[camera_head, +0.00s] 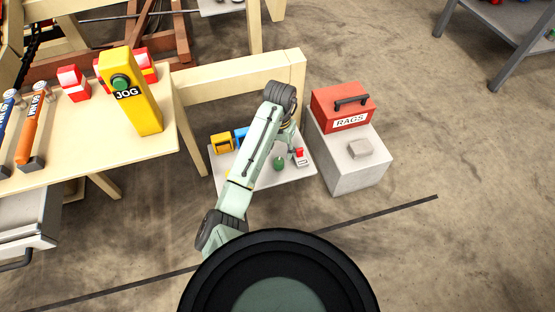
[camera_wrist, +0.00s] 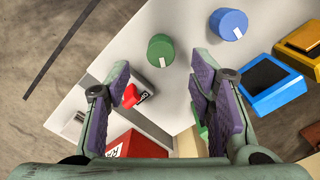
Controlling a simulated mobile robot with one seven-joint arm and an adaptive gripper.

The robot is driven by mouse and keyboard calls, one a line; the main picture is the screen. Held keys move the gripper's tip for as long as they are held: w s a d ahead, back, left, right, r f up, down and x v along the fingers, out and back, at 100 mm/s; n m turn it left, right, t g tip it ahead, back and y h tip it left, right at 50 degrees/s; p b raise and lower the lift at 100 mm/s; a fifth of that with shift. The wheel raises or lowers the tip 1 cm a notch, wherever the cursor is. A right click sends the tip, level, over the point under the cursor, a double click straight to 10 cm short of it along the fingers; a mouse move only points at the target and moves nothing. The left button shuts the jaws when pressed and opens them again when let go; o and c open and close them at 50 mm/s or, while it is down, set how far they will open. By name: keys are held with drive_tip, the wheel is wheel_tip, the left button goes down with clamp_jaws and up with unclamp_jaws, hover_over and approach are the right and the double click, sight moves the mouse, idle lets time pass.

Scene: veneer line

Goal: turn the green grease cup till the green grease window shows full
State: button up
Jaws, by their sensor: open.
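The green grease cup (camera_wrist: 158,46) is a round green knob with a white mark on its rim, on a pale grey panel (camera_wrist: 195,25). It also shows in the head view (camera_head: 279,164), beside my arm. My gripper (camera_wrist: 161,72) is open and empty. In the wrist view the cup lies just beyond the gap between its fingertips, seemingly touching neither. A green part (camera_wrist: 200,122), perhaps the green grease window, shows behind the right finger. It is mostly hidden, so its level cannot be read. In the head view my arm covers that spot.
A blue cup (camera_wrist: 229,24), blue window (camera_wrist: 270,84) and yellow window (camera_wrist: 303,42) sit to the right in the wrist view. A small red knob (camera_wrist: 130,96) is near the left finger. The red RAGS box (camera_head: 343,107) stands on a grey block (camera_head: 350,180).

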sight(279, 161)
wheel_tip(279, 161, down, 7)
idle(0.3)
drive_tip(key=shift+c, duration=0.5)
drive_tip(key=c, duration=1.1)
drive_tip(key=shift+o, duration=0.2)
drive_tip(key=shift+r+m, duration=0.15)
drive_tip(key=shift+m, duration=0.25)
drive_tip(key=shift+m+p, duration=0.85)
drive_tip(key=shift+m, duration=0.05)
drive_tip(key=shift+m+p, duration=0.9)
drive_tip(key=shift+m, duration=0.7)
